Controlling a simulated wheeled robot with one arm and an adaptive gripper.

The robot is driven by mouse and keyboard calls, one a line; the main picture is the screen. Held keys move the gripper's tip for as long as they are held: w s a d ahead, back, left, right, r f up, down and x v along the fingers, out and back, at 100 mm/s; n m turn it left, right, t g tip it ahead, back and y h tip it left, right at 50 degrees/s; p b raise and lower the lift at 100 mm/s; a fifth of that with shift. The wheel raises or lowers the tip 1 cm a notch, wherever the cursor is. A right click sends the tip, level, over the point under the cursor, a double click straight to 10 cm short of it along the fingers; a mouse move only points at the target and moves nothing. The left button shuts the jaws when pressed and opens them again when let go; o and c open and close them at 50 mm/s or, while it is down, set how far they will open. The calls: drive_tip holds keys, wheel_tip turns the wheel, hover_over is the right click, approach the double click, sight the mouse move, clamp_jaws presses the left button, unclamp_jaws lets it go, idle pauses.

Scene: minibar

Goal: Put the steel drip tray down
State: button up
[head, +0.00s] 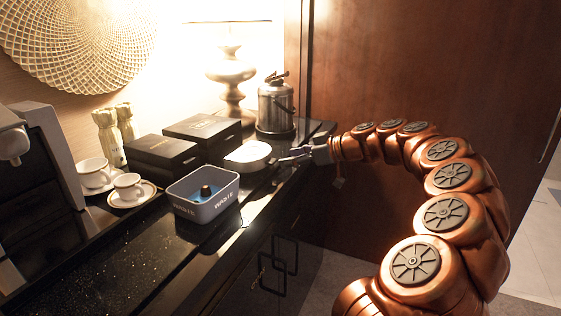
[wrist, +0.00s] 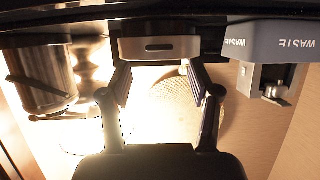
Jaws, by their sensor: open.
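The steel drip tray (head: 247,155) rests on the dark counter (head: 130,262), in front of the black boxes. In the wrist view, which looks upside down, the tray (wrist: 159,48) shows its front face with a dark slot. My gripper (head: 284,158) is at the tray's right side in the head view, low over the counter edge. In the wrist view my gripper (wrist: 158,76) has its two fingers spread and nothing between the pads. The fingertips point at the tray; I cannot tell whether they touch it.
A grey waste bin (head: 203,196) with a dark-topped item inside stands left of the tray. A steel kettle (head: 276,106) and a lamp (head: 231,75) stand behind. Black boxes (head: 162,153) and cups (head: 128,186) are farther left. The front counter strip is mostly clear.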

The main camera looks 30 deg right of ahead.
drive_tip(key=v, duration=0.6)
drive_tip(key=shift+s, duration=0.15)
drive_tip(key=shift+d, duration=0.15)
